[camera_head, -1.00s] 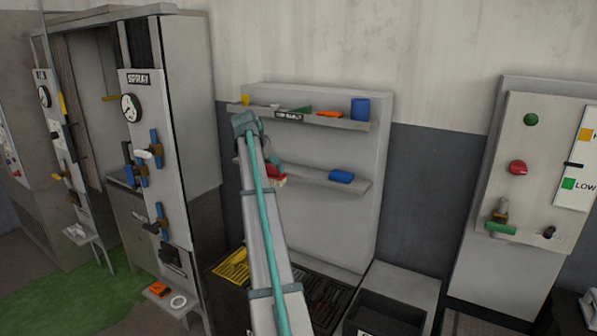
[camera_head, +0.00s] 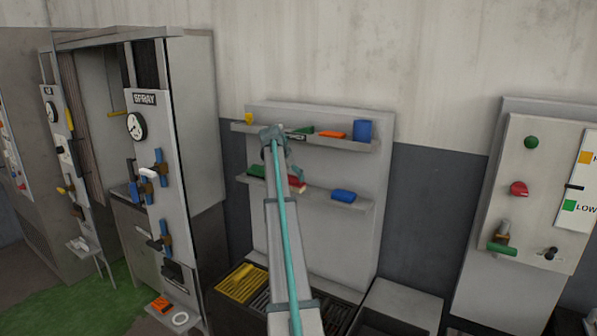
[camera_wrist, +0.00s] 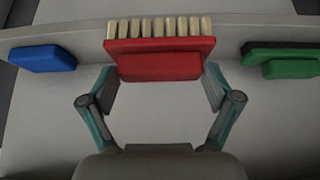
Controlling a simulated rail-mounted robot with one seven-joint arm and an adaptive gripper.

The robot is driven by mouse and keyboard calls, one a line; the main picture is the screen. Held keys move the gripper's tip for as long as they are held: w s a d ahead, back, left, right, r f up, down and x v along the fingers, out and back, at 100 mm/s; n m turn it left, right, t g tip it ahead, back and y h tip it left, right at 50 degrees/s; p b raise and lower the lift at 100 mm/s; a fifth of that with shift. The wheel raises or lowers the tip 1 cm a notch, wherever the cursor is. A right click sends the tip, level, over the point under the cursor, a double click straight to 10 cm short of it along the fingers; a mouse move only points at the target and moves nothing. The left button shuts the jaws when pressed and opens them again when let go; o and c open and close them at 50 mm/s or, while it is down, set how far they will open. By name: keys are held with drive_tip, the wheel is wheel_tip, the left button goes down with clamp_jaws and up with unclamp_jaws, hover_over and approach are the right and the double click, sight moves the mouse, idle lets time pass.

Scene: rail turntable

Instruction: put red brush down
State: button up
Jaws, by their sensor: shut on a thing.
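The red brush (camera_wrist: 160,58) has a red body and a row of cream bristles that point to the top of the wrist view. My gripper (camera_wrist: 160,85) is shut on it, one finger at each end. In the head view the red brush (camera_head: 298,182) shows just right of my arm, at the lower shelf (camera_head: 315,196), between a green brush (camera_head: 256,171) and a blue brush (camera_head: 343,195). My arm hides most of the gripper there. I cannot tell whether the red brush touches the shelf.
The upper shelf (camera_head: 350,143) holds a blue cup (camera_head: 363,130), an orange item (camera_head: 331,135) and a yellow item (camera_head: 248,118). A spray panel (camera_head: 150,180) stands at left. A yellow grate (camera_head: 240,282) lies below. Bare shelf shows between the red and blue brushes.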

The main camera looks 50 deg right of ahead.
drive_tip(key=shift+d, duration=0.5)
drive_tip(key=d, duration=0.1)
drive_tip(key=d+p, duration=0.1)
drive_tip(key=d, duration=0.2)
drive_tip(key=shift+w+d+r+p, duration=0.2)
drive_tip(key=shift+w+d+p, duration=0.05)
drive_tip(key=shift+w+p, duration=0.15)
drive_tip(key=shift+s+d+f+p, duration=0.15)
drive_tip(key=shift+d+f+p, duration=0.1)
drive_tip(key=shift+f+p, duration=0.3)
drive_tip(key=shift+f, duration=0.2)
drive_tip(key=shift+f+b, duration=0.3)
drive_tip(key=o, duration=1.1)
drive_tip(key=shift+c, duration=0.2)
